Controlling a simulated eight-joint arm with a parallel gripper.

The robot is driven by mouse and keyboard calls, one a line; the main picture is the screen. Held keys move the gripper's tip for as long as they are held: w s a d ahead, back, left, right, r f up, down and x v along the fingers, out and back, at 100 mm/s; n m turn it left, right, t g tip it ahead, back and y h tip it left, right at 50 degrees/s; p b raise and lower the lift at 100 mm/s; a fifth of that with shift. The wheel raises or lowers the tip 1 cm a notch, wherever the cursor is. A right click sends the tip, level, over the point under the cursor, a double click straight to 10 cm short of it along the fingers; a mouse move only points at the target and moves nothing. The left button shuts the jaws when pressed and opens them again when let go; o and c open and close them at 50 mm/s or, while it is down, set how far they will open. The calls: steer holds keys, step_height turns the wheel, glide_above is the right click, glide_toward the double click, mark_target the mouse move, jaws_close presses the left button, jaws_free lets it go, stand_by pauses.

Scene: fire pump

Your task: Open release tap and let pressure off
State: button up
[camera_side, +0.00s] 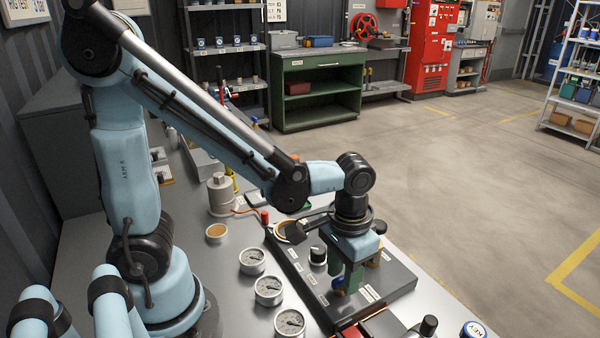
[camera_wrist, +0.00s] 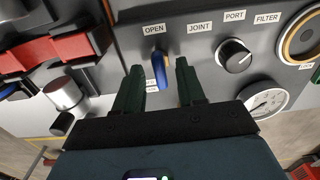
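A blue tap handle (camera_wrist: 160,71) stands on the dark grey panel (camera_wrist: 205,72) under a label reading OPEN (camera_wrist: 154,28). My gripper (camera_wrist: 159,64) is open, with one green finger on each side of the handle. Gaps show between the handle and both fingers, so I see no grip on it. In the side view my gripper (camera_side: 346,283) points down over the panel (camera_side: 393,278), and a bit of blue shows by its fingers. A white pressure gauge (camera_wrist: 265,101) is right of my fingers in the wrist view.
A black knob (camera_wrist: 235,56) and a brass-ringed fitting (camera_wrist: 300,38) sit right of the handle. Red blocks (camera_wrist: 77,48) lie to the left. Loose gauges (camera_side: 252,261) and a small cup (camera_side: 216,232) stand on the bench left of the panel.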

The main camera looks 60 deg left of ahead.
steer(key=shift+r, duration=0.15)
step_height(320, 180, up, 12)
stand_by(0.7)
steer(key=a+f+t, duration=0.3)
steer(key=a+t, duration=0.4)
steer(key=shift+w+a+f, duration=0.25)
steer(key=shift+f, duration=0.05)
stand_by(2.5)
